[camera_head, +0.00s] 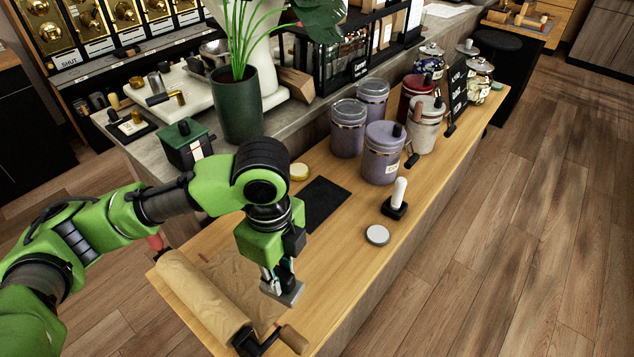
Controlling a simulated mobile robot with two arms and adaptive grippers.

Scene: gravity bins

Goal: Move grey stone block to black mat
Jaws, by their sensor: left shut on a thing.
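My left gripper (279,277) points down over the near end of the wooden counter, beside the brown paper roll. It is shut on the grey stone block (288,295), a flat grey piece at its fingertips. I cannot tell whether the block touches the surface below. The black mat (322,204) lies flat on the counter behind my left gripper, partly hidden by my arm. The visible part of the mat is bare. My right gripper is not in view.
A brown paper roll (199,297) lies at the near end. A grey round lid (377,235) and a white-handled tamper (397,199) stand right of the mat. A yellow round piece (299,172) and lilac canisters (382,153) are behind. The counter's right edge is open to the floor.

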